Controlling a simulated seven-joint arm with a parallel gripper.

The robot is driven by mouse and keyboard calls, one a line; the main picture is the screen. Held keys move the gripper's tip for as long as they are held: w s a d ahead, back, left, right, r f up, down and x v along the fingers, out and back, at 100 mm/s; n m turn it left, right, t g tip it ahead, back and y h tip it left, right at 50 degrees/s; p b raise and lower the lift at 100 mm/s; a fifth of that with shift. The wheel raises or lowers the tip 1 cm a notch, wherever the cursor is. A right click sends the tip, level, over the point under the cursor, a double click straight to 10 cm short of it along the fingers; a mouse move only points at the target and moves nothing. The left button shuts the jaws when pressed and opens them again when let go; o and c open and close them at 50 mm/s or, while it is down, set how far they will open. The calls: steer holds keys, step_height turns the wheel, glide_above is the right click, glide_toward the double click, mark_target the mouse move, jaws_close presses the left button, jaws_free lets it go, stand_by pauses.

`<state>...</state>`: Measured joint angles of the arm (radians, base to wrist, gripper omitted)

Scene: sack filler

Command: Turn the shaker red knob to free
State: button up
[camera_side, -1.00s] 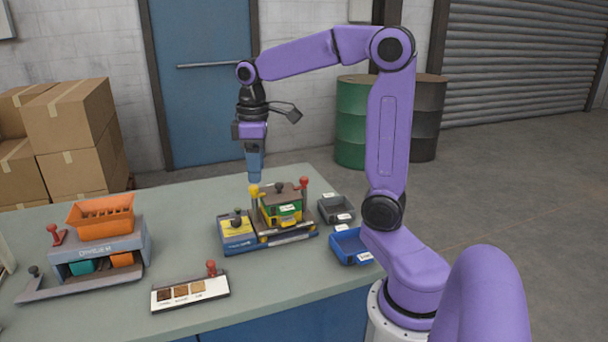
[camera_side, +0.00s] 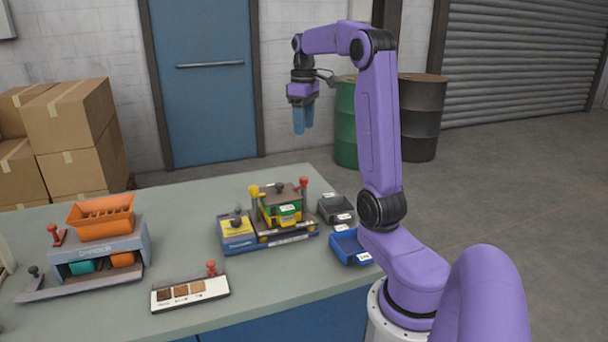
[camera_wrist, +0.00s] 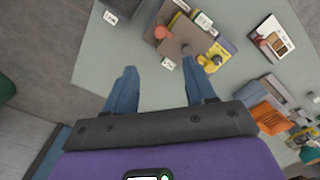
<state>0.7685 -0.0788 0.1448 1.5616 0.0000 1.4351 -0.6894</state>
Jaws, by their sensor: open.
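A machine with a green and yellow body and a brown top (camera_side: 281,201) stands mid-table, with a red knob (camera_side: 304,183) at its right end; it appears to be the shaker. In the wrist view this red knob (camera_wrist: 160,34) lies beyond the fingertips. Any "free" mark is too small to read. Other red knobs are on the left machine (camera_side: 53,231) and at the sample board (camera_side: 211,267). My gripper (camera_side: 303,131) is open and empty, high above the table's back edge and clear of the knobs. Its two blue fingers (camera_wrist: 160,68) are apart in the wrist view.
The shaker-like machine also carries a yellow knob (camera_side: 254,190) and a black knob (camera_side: 279,187). A grey tray (camera_side: 335,209) and a blue tray (camera_side: 347,248) sit to its right. An orange hopper (camera_side: 101,215) tops the left machine.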

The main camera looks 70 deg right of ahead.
mark_target(304, 178)
step_height(304, 178, down, 16)
steer(key=shift+r, duration=0.1)
stand_by(0.4)
steer(key=shift+c, duration=0.3)
jaws_close()
